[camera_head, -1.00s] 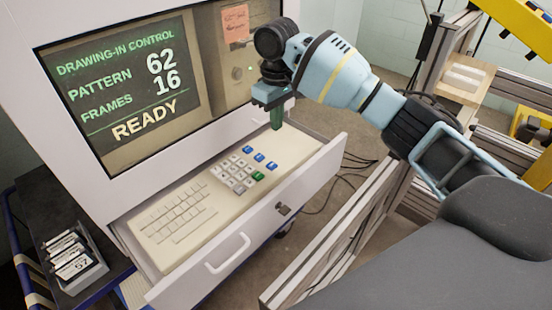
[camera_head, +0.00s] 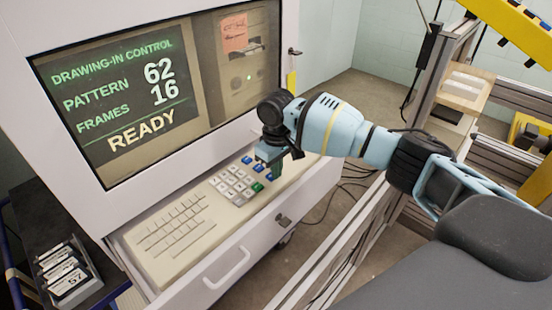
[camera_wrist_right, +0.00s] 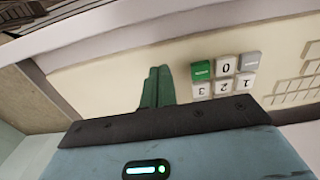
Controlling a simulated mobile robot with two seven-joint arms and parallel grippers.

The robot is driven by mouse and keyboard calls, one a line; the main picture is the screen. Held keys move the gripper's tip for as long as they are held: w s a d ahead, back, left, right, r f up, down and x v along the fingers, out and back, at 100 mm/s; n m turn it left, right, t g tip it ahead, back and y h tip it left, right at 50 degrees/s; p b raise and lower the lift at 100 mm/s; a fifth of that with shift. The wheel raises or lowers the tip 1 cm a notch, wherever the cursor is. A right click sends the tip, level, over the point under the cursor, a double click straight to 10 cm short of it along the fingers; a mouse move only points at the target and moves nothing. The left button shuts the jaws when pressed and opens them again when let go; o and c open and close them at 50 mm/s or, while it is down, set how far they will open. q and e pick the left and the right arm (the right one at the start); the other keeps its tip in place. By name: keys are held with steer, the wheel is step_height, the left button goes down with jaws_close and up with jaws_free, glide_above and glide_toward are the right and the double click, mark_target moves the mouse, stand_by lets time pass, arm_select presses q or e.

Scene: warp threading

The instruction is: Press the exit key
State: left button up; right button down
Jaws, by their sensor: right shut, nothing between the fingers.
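The keypad (camera_head: 236,183) sits in the open drawer below the screen, with white number keys, blue keys (camera_head: 247,160) along its far side and a green key (camera_head: 257,187) at its near right corner. No key's label reads clearly as exit. My right gripper (camera_head: 276,176) is shut and empty, fingers pointing down at the right end of the keypad; it hides part of the blue row. In the right wrist view its green fingers (camera_wrist_right: 158,77) are together, left of the green key (camera_wrist_right: 202,70). I cannot tell whether they touch the panel. My left gripper is out of view.
The screen (camera_head: 120,100) reads READY, pattern 62, frames 16. A keyboard (camera_head: 175,227) fills the drawer's left part. A card box (camera_head: 66,275) stands at the lower left. A metal frame (camera_head: 345,240) stands right of the drawer.

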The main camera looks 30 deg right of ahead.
steer(key=shift+f, duration=0.35)
